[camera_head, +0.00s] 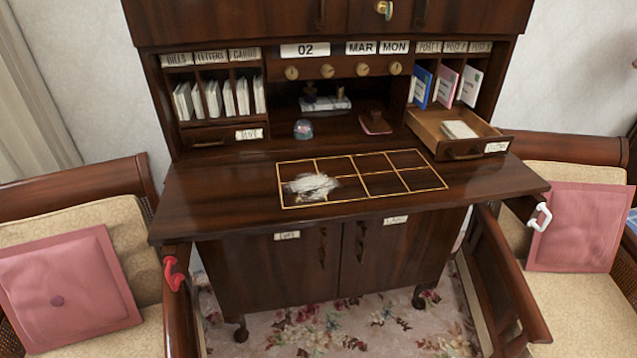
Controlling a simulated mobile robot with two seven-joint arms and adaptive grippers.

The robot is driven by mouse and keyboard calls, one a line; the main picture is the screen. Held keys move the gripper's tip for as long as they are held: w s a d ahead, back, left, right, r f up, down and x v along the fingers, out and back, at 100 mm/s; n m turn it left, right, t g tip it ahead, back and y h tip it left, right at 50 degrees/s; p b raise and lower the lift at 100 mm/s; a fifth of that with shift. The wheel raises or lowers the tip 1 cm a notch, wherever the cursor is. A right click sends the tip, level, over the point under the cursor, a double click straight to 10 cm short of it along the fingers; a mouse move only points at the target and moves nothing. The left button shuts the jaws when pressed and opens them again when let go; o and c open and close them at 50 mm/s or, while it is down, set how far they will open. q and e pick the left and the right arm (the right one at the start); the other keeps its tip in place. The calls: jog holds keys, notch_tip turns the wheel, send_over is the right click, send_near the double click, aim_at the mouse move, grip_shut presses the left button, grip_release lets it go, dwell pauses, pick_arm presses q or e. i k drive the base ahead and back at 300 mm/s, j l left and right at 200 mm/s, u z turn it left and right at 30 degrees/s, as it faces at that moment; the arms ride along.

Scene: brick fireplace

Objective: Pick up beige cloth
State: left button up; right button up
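A small folded cream item (459,130), which looks like the beige cloth, lies flat in the open drawer (424,130) at the right of the desk. It is too small to be sure of its material. A whitish, ragged patch (310,186) covers part of the gold-lined grid on the desktop; it looks like powder or dust, with a dark spot at its lower edge. Neither of my grippers is in view.
The dark wooden desktop (220,195) is mostly clear. A glass dome (303,129) and a pink-based object (375,123) stand at its back. A red handle (173,273) and a white handle (540,217) stick out at the sides. Chairs with pink cushions flank the desk.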

aim_at(452, 129)
jog(key=l+z, duration=0.2)
jog(key=l, duration=0.15)
jog(key=i+l+z, duration=0.1)
jog(key=l+z, duration=0.15)
jog(key=l, duration=0.15)
jog(key=i+l+z, duration=0.2)
jog(key=l, duration=0.15)
jog(key=l+z, duration=0.2)
jog(key=l, duration=0.15)
